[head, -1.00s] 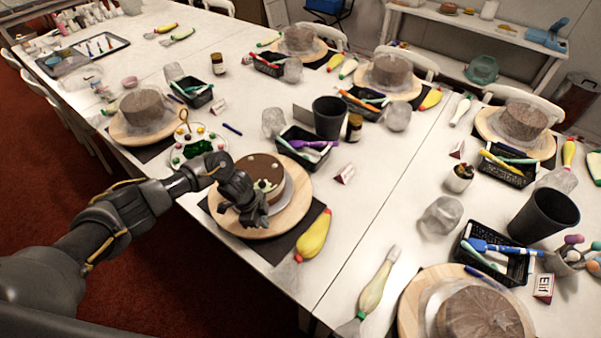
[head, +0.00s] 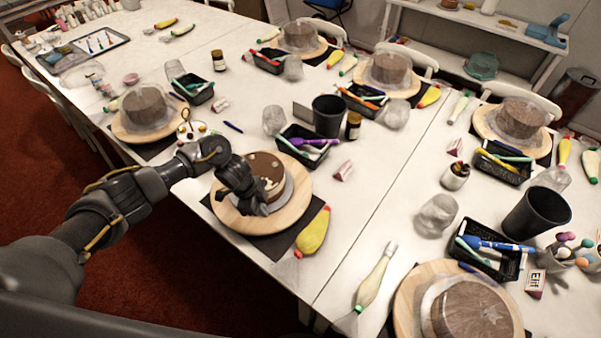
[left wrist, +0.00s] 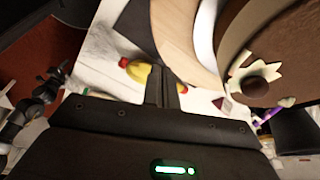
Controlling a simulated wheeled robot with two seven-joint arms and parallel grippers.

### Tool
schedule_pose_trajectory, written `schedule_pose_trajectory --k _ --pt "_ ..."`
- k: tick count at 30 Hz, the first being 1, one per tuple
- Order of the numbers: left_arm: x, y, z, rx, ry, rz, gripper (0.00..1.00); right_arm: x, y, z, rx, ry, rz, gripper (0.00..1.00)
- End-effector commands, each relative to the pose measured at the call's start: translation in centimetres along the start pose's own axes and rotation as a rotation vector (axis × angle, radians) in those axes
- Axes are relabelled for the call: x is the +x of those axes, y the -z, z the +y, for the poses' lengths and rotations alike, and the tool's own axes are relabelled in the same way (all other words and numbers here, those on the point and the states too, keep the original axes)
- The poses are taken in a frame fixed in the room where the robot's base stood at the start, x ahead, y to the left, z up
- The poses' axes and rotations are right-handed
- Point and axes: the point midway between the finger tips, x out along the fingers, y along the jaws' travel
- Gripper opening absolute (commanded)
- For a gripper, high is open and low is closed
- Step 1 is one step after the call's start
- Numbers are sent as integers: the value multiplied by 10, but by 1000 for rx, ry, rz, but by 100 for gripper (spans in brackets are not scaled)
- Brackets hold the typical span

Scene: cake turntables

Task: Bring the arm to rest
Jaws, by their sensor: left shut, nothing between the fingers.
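My left gripper (head: 252,203) is in front of the chocolate cake (head: 268,168) in the head view, over the near left part of its round wooden turntable (head: 290,214). Its fingers are shut and empty. In the left wrist view the shut fingers (left wrist: 165,88) point toward the white table, beside the turntable's edge (left wrist: 172,38). Whether the gripper touches the cake or board cannot be told. My right gripper is not in view.
A yellow piping bag (head: 313,232) lies right of the turntable. A black tray of tools (head: 302,146) and a black cup (head: 328,116) stand behind it. Other cakes on turntables (head: 145,107) are spread along the tables. The red floor (head: 150,265) is clear at lower left.

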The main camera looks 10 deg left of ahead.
Motion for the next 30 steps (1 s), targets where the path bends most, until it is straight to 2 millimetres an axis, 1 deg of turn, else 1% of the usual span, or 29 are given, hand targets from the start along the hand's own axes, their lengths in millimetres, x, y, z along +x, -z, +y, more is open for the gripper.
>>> schedule_pose_trajectory --k 10,13,14,17,20,21,24,27,29,30 --pt "1 0 0 0 -1 0 0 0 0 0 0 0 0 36" --pt "5 6 4 6 7 11 0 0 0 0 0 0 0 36" --pt "9 10 6 9 13 19 0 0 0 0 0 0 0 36" --pt "24 36 17 21 61 69 0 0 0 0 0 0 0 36" --pt "38 74 32 9 146 142 0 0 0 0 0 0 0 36" --pt "40 88 38 -9 186 173 0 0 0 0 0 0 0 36" --pt "38 115 53 -92 288 236 0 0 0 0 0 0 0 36" --pt "26 126 66 -216 378 272 0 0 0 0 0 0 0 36" --pt "17 124 75 -308 422 282 0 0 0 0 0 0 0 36" --pt "11 119 82 -374 447 280 0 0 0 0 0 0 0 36"
